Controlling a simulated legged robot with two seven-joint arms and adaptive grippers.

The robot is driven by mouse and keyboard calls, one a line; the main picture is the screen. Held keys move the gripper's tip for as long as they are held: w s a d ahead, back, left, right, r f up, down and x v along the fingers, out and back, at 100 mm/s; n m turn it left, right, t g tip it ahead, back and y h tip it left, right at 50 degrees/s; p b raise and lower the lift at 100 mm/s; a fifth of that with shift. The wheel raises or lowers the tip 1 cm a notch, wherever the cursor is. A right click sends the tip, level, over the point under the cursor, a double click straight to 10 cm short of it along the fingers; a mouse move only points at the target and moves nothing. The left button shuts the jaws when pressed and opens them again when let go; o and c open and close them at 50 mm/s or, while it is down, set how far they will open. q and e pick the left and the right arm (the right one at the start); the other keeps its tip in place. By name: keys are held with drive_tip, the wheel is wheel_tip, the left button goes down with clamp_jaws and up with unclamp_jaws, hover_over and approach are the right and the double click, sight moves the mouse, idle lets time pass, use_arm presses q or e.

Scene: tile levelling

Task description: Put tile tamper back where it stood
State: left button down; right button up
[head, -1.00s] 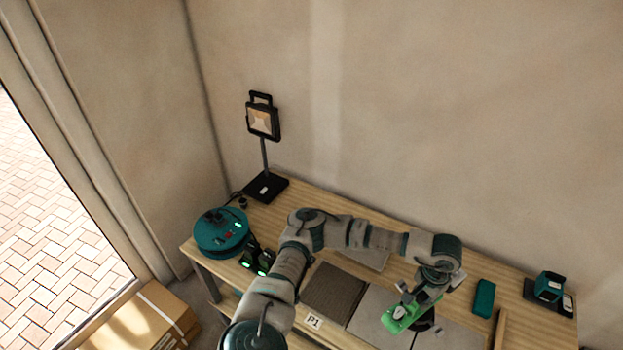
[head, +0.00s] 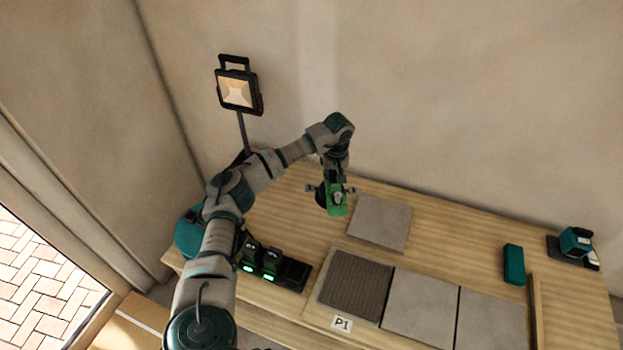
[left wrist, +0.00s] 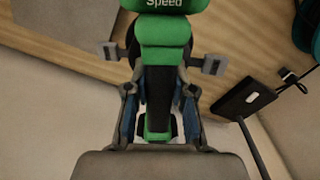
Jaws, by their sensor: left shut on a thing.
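The green tile tamper (head: 336,200) is held by my left gripper (head: 333,180) over the back part of the workbench, left of a loose grey tile (head: 380,222). In the left wrist view the tamper's green body (left wrist: 165,35) lies between the two fingers of my left gripper (left wrist: 160,105), which are shut on it. The word "Speed" shows on its top part. I cannot tell whether its underside touches the bench. My right gripper is not in view.
A dark ribbed bed (head: 355,283) and two grey tiles (head: 420,305) lie along the front, with a P1 label (head: 342,323). A charger with green lights (head: 262,262), a work lamp (head: 238,92), a teal box (head: 513,264) and a teal device (head: 575,242) stand around. Bare wood shows behind the charger.

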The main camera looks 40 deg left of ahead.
use_arm(q)
drive_tip(key=a+f+n+b, duration=0.3)
drive_tip(key=a+f+n, duration=0.1)
drive_tip(key=a, duration=0.8)
drive_tip(key=shift+w+d+f+b, duration=0.1)
drive_tip(key=shift+d+f+b, duration=0.25)
drive_tip(key=shift+f+b, duration=0.3)
drive_tip(key=shift+w+d+f+b, duration=0.1)
drive_tip(key=shift+d+f+b, duration=0.3)
drive_tip(key=shift+f, duration=0.45)
drive_tip(key=shift+w+d+f+b, duration=0.1)
drive_tip(key=shift+d+f+b, duration=0.15)
drive_tip(key=shift+f+b, duration=0.45)
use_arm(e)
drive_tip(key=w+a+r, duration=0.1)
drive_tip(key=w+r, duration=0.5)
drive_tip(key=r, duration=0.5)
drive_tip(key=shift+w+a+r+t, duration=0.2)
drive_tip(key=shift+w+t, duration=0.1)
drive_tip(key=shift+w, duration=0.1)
